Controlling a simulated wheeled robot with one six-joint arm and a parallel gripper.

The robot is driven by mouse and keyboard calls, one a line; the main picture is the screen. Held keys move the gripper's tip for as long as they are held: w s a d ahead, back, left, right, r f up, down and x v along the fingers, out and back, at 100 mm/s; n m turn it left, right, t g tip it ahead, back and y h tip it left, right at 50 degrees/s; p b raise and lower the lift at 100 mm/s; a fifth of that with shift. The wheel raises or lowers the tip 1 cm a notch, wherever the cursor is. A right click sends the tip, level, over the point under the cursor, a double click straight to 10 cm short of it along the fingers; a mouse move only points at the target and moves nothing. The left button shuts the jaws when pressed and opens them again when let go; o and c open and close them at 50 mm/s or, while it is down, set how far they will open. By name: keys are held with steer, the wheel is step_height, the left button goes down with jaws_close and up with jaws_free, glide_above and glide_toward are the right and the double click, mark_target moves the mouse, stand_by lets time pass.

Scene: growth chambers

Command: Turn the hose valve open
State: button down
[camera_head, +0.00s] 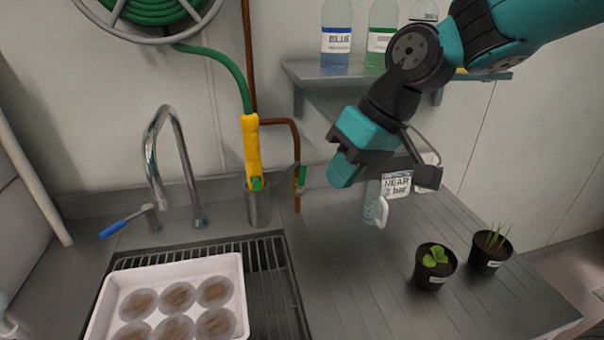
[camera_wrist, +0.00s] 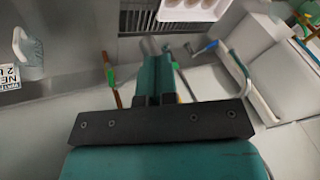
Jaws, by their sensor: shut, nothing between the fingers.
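The hose valve shows as a small green lever (camera_head: 302,176) on the copper pipe (camera_head: 297,150) against the back wall. The lever lies close to the pipe's vertical run; whether the valve is open or closed I cannot tell. In the wrist view the green lever (camera_wrist: 111,78) is left of my fingers. My gripper (camera_head: 342,178) is shut and empty, in the air to the right of the valve and apart from it. Its closed teal fingers (camera_wrist: 153,66) point away from the wrist camera. The green hose (camera_head: 232,68) runs from the reel to a yellow spray handle (camera_head: 252,150).
The spray handle stands in a metal cup (camera_head: 258,208) left of the valve. A faucet (camera_head: 160,130) and a white tray (camera_head: 97,322) are further left. A labelled jug (camera_head: 376,205) stands below my gripper. Two potted plants (camera_head: 432,279) are right. A bottle shelf (camera_head: 310,72) is above.

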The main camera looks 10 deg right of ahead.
steer(key=w+d+f+m+t+b, duration=0.1)
steer(key=w+d+f, duration=0.3)
steer(key=w, duration=0.4)
steer(key=w+d+f+m+t, duration=0.1)
steer(key=w+d+f+m, duration=0.2)
steer(key=w, duration=0.5)
steer(key=w+d+f+t+b, duration=0.1)
steer(key=w+d+f+t, duration=0.1)
steer(key=w+d+f, duration=0.5)
steer(key=p, duration=0.6)
glide_toward(302, 181)
steer(key=shift+w+f, duration=2.2)
steer(key=shift+f, duration=0.3)
steer(key=shift+a+y+b, duration=0.3)
steer(key=shift+a+y, duration=0.05)
steer(key=shift+y, duration=0.05)
